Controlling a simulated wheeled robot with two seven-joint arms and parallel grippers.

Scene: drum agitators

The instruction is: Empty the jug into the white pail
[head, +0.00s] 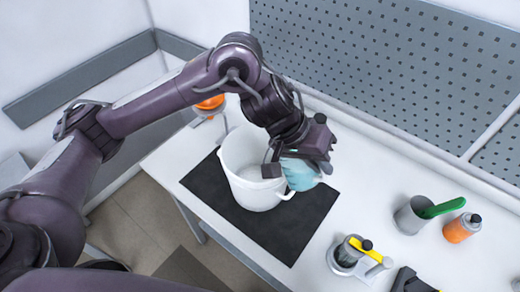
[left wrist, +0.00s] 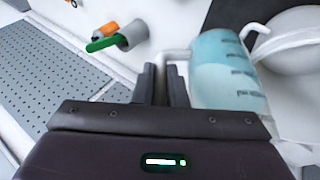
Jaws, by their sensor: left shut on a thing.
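The white pail (head: 236,160) stands on a black mat on the table in the head view; its rim and side also show at the right of the left wrist view (left wrist: 300,75). The light-blue translucent jug (head: 300,174) is beside the pail's right rim in the head view, partly behind my gripper. My left gripper (head: 276,166) is shut on the jug's handle. In the left wrist view the jug (left wrist: 228,70) hangs right of my fingers (left wrist: 165,88), with dark markings on its wall. Its contents and exact tilt I cannot tell.
The black mat (head: 285,228) has bare room right of the pail. A pegboard (head: 390,70) rises behind. An orange object (head: 210,103) is behind my arm.

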